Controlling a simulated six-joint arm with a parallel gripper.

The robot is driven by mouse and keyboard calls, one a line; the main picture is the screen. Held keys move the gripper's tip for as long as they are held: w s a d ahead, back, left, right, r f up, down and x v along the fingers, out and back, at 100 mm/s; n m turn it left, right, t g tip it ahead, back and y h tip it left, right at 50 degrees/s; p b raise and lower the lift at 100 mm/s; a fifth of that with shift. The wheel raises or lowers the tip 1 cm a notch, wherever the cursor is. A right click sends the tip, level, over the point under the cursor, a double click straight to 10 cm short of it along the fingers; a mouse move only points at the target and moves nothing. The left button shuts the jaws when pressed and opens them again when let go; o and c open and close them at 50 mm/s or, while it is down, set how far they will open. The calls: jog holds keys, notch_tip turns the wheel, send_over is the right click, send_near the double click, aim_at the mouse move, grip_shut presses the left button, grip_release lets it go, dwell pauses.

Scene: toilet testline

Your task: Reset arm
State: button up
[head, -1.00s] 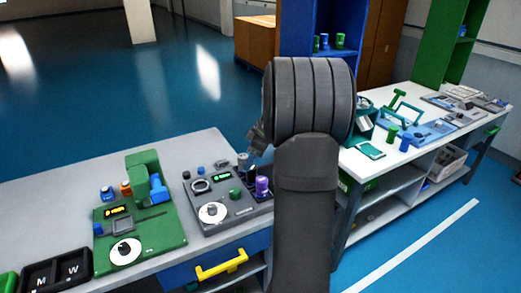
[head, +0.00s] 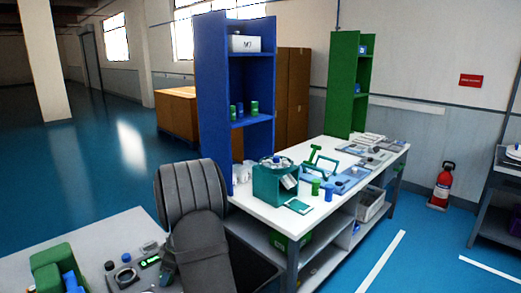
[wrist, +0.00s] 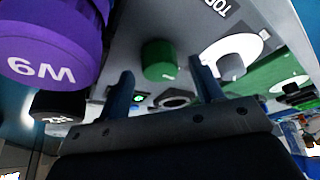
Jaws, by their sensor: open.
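My gripper shows close up in the wrist view (wrist: 164,88), its two dark fingers apart with nothing between them. A grey control panel (wrist: 130,22) fills the view beyond them. A green knob (wrist: 158,60) appears beyond the gap between the fingers, and a white dial (wrist: 232,52) lies to the right. A large purple cap (wrist: 48,45) marked W9 is close at the upper left, with a black knob (wrist: 57,106) below it. In the head view my arm stands at the lower middle and hides part of the panel; the gripper is mostly hidden there.
A green device (head: 50,258) is at the lower left of the near bench (head: 108,228). A white bench (head: 238,192) on the right holds a teal box (head: 272,184) and several tools. A blue shelf (head: 212,75) and green shelf (head: 343,85) stand behind. Open floor lies left.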

jog(key=shift+a+f, duration=0.25)
jog(key=shift+f, duration=0.35)
jog(key=shift+r, duration=0.1)
jog(key=v, duration=1.7)
jog(key=x, duration=1.7)
jog(key=shift+f, duration=0.25)
jog(key=shift+s+r+m+t, duration=0.15)
jog(key=shift+m+t, duration=0.15)
jog(key=shift+m, duration=0.5)
jog(key=m+t, duration=0.1)
jog(key=m, duration=0.4)
jog(key=shift+t+h, duration=0.4)
jog(key=shift+s+a+m+t+h, duration=0.1)
jog(key=shift+m+t+h, duration=0.35)
jog(key=shift+m, duration=1.45)
jog(key=shift+m+t+h, duration=0.45)
jog(key=shift+m, duration=1.25)
